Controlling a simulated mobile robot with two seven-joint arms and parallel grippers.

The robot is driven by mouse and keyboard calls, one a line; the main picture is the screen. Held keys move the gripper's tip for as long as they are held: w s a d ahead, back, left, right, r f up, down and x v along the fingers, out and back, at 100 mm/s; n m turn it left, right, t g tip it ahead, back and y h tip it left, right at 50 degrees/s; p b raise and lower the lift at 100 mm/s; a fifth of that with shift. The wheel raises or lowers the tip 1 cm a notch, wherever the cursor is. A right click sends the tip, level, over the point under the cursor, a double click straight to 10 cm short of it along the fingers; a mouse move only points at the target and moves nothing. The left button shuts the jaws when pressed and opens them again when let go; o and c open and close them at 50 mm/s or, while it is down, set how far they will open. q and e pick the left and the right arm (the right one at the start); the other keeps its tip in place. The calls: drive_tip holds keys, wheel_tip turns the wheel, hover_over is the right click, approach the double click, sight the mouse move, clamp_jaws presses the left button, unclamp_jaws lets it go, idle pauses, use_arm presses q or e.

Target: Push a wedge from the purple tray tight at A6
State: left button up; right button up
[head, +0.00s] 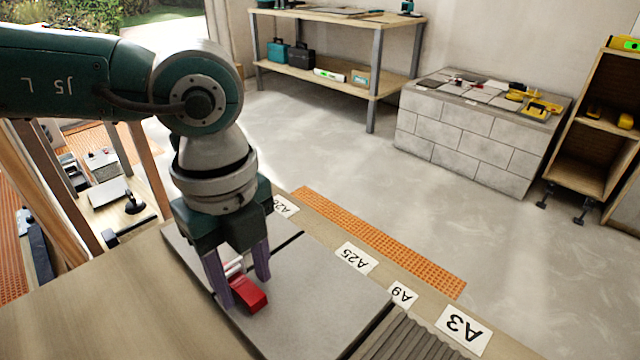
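My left gripper (243,289) points down over a large grey tile (310,285), with its purple fingers a little apart. A red wedge (248,296) is between the fingertips, low at the tile's surface, and the fingers look closed on its sides. A small whitish piece (234,266) shows between the fingers behind the wedge, mostly hidden. I cannot tell whether the wedge touches it. No label reading A6 and no purple tray are in view. My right gripper is not in view.
Labels A25 (356,258), A9 (402,294) and A3 (463,328) lie along the tile edge. A ridged grey strip (408,342) is at the front. A block bench (470,140), a workbench (335,22) and a wooden shelf (590,165) stand behind open floor.

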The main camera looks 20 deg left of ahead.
use_arm(q)
drive_tip(key=shift+o, duration=0.7)
